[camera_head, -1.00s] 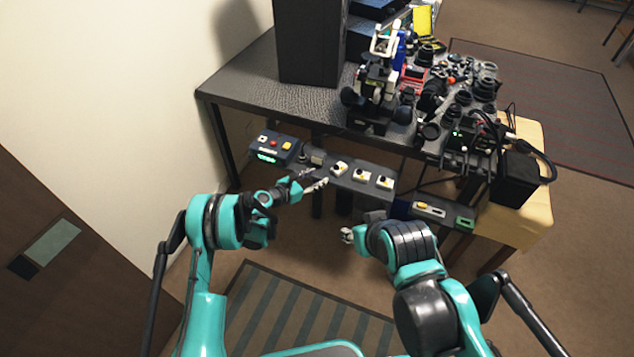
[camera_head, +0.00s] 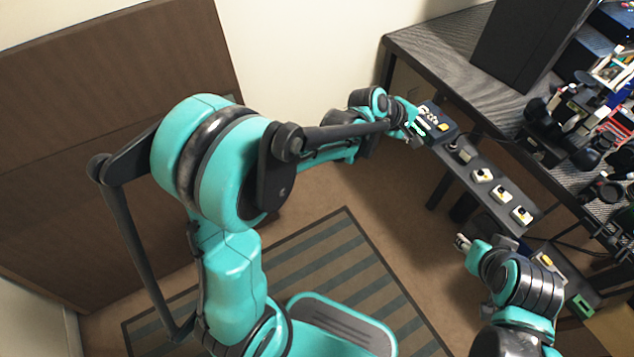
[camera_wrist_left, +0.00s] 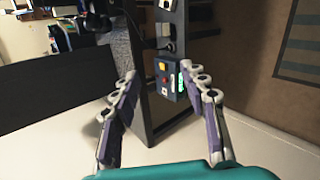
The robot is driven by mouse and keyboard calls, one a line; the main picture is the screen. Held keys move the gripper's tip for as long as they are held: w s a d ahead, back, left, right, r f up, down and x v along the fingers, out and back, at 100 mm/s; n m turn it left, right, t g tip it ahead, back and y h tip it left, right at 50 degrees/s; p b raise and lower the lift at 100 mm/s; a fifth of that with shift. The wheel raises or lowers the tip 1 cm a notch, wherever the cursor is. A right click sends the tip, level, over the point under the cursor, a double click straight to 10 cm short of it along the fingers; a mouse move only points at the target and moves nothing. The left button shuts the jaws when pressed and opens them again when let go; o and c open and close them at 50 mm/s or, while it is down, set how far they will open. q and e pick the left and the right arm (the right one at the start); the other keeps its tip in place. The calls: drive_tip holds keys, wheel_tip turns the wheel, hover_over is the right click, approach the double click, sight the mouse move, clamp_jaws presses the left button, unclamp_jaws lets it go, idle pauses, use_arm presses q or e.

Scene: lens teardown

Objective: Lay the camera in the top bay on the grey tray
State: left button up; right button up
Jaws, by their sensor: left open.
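I cannot pick out the camera, a top bay or the grey tray in these frames. My left gripper (camera_head: 414,125) is at the left end of the dark box row below the table's front edge, close to the control box (camera_head: 434,122) with a green display. In the left wrist view my left gripper (camera_wrist_left: 160,74) is open with nothing between its fingers, and the control box (camera_wrist_left: 172,80) shows beyond and between them. My right gripper (camera_head: 463,243) is in front of the row's right part; its fingers are too small to judge.
The dark textured table (camera_head: 430,42) carries a tall black box (camera_head: 520,42) and cluttered black equipment on the right. A dark strip (camera_head: 500,192) with several white switch blocks runs below its front edge. A striped mat (camera_head: 350,250) lies on the floor. The wooden panel (camera_head: 90,130) stands left.

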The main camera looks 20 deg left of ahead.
use_arm(q)
drive_tip(key=s+a+m+y, duration=0.3)
drive_tip(key=s+a+m, duration=0.3)
drive_tip(key=s+a, duration=0.3)
drive_tip(key=s+a+m+y, duration=0.3)
drive_tip(key=s+a+m, duration=0.3)
drive_tip(key=s, duration=1.2)
drive_tip(key=a+r, duration=0.1)
drive_tip(key=a, duration=0.1)
drive_tip(key=shift+s+a+y, duration=0.3)
drive_tip(key=shift+a, duration=0.05)
